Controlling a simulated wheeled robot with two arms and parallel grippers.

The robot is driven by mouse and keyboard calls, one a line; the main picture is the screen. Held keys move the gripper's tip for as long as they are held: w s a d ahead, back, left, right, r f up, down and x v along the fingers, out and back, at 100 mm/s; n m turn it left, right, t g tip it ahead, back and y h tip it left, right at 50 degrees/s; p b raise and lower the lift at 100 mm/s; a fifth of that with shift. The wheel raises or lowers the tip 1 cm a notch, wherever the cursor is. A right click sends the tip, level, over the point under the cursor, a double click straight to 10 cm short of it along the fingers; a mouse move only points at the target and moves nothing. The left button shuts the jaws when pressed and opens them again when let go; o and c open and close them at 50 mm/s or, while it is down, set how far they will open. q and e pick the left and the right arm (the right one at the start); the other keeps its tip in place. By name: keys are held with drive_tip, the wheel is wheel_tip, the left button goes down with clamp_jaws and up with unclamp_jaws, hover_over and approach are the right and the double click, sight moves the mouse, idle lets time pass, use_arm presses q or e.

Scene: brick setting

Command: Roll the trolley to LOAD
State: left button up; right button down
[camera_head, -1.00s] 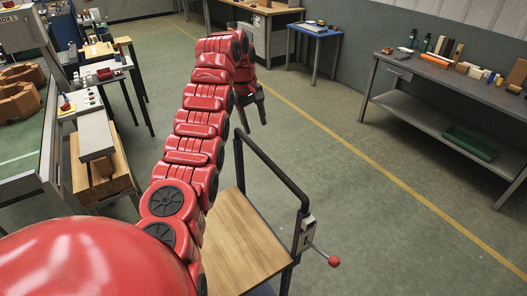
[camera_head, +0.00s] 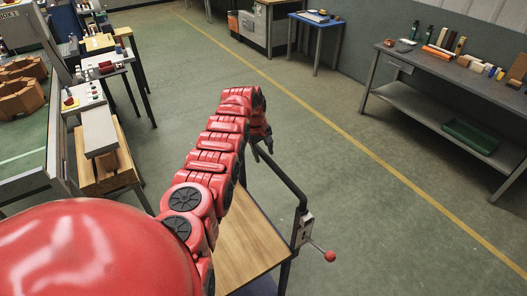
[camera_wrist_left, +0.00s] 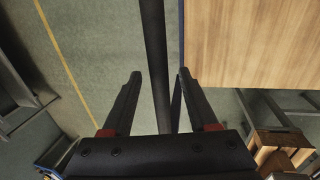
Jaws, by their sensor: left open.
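The trolley (camera_head: 243,243) has a wooden top, a black tubular handle (camera_head: 288,181) along its far side, and a small grey box with a red-knobbed lever (camera_head: 330,256) at the handle's near end. My left gripper (camera_head: 263,150) is at the far end of the handle, partly hidden by its own arm. In the left wrist view the jaws (camera_wrist_left: 160,74) are open. The handle bar (camera_wrist_left: 154,40) runs between the fingers in that picture, with gaps on both sides; the depth is hard to judge. No LOAD marking is readable. My right gripper is out of view.
A yellow line (camera_head: 340,130) crosses the green floor beyond the trolley. A grey workbench (camera_head: 460,82) stands at right, with a green tray (camera_head: 470,136) on its lower shelf. Benches and a wooden stand (camera_head: 107,170) are at left. The floor right of the trolley is clear.

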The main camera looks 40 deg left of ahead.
use_arm(q)
drive_tip(key=shift+f, duration=0.1)
clamp_jaws()
idle(1.4)
